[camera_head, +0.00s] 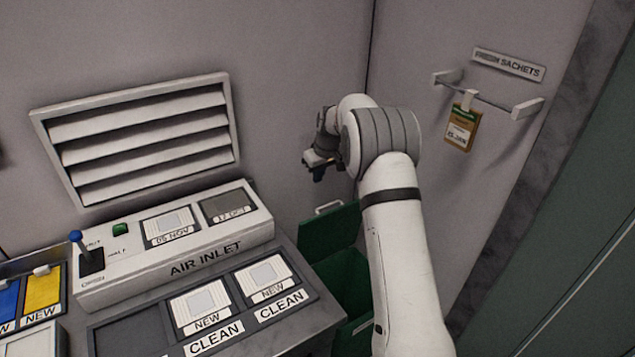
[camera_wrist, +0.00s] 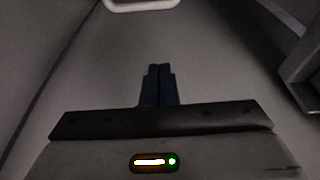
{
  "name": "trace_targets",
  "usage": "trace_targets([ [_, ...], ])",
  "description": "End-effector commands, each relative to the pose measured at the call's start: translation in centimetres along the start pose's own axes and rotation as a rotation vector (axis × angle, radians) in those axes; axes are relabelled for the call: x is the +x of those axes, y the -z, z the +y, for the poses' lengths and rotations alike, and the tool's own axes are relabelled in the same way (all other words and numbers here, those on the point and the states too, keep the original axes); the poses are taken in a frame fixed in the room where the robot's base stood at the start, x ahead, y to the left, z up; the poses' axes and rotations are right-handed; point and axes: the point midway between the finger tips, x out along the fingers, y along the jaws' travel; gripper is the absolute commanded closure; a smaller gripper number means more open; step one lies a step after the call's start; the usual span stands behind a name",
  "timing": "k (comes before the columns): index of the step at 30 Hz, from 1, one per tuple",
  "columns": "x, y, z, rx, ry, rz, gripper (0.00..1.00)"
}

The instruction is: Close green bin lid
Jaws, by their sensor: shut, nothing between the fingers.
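The green bin (camera_head: 348,277) stands in the corner to the right of the counter, partly hidden behind my arm. Its green lid (camera_head: 328,237) is open, raised at the back against the wall, with a pale handle (camera_head: 328,208) on its top edge. My gripper (camera_head: 318,174) is above the lid and handle, apart from them in the head view. In the wrist view my gripper's dark fingers (camera_wrist: 159,72) are together with nothing between them. A pale handle-like bar (camera_wrist: 140,5) shows at the top edge of that view, beyond the fingertips.
The air inlet panel (camera_head: 180,245) and the counter with clean pads (camera_head: 200,305) lie left of the bin. A vent (camera_head: 140,140) is on the wall above. A rail (camera_head: 485,97) with a hanging sachet (camera_head: 460,128) is on the right wall.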

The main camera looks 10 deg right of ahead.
Motion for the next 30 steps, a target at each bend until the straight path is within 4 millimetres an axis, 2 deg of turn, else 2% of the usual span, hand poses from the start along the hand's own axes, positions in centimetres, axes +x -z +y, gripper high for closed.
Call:
trace_targets([
  [13, 9.3, -0.7, 1.2, 0.020, -0.003, -0.003, 1.00],
  [15, 8.3, -1.6, 1.3, 0.022, -0.006, 0.000, 1.00],
  [21, 7.6, -3.7, 1.4, 0.023, -0.006, -0.001, 1.00],
  [30, 7.4, -4.5, 1.4, 0.023, -0.007, 0.000, 1.00],
])
